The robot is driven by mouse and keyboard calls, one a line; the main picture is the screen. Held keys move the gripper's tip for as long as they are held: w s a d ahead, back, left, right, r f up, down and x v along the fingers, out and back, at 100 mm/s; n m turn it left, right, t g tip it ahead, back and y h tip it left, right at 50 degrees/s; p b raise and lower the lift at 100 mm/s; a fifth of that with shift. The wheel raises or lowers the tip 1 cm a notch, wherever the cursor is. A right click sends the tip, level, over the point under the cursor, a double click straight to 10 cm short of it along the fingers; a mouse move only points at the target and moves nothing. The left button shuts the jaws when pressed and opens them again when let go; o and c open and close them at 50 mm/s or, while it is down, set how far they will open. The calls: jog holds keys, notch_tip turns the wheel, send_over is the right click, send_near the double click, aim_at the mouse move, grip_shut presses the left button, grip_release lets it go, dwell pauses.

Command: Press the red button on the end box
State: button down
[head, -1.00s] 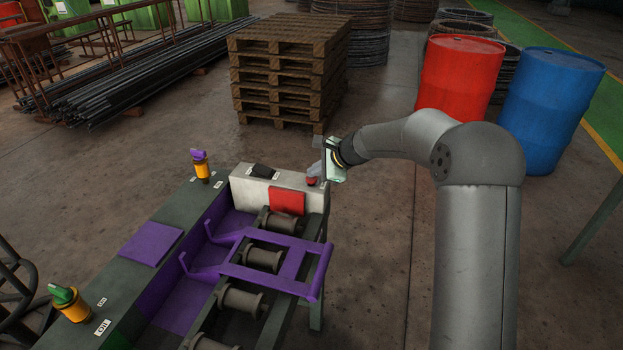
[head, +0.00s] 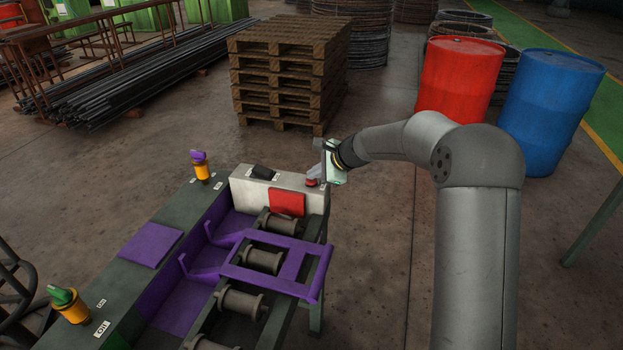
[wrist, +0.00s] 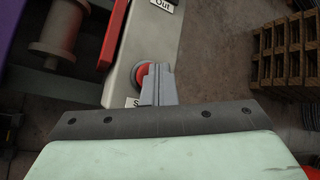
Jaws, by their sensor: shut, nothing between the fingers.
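The light grey end box (head: 244,190) stands at the far end of the machine bench. Its round red button (head: 311,183) sits on the top face near the right end. My gripper (head: 313,171) is shut and empty, with its fingertips at the button. In the wrist view the red button (wrist: 141,76) shows beside and partly behind the shut fingers (wrist: 158,82). I cannot tell whether the fingertips touch it or whether it is pushed in. A label next to the button is partly hidden by the gripper.
A black switch (head: 263,172) sits on the same box, and a red plate (head: 287,203) is on its front. A purple frame (head: 275,264) lies over the rollers. Wooden pallets (head: 285,75) and a red drum (head: 458,80) stand behind on the floor.

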aim_at(315, 181)
jog(key=shift+r+p, duration=0.45)
jog(key=shift+r, duration=0.3)
notch_tip(315, 181, up, 5)
jog(key=p, duration=0.4)
jog(key=shift+r, duration=0.1)
dwell(0.5)
jog(key=s+d+n+g+h, duration=0.1)
jog(key=s+d+n, duration=0.4)
jog(key=s, duration=0.9)
jog(key=s+d+n+g+h, duration=0.2)
jog(key=s+d+n+h, duration=0.2)
jog(key=s, duration=1)
jog(key=s+d+n+g+h, duration=0.1)
jog(key=s+d+n, duration=0.5)
jog(key=s, duration=0.9)
jog(key=d+h, duration=0.1)
jog(key=d, duration=0.2)
jog(key=shift+d+h, duration=0.15)
jog(key=shift+h, duration=0.25)
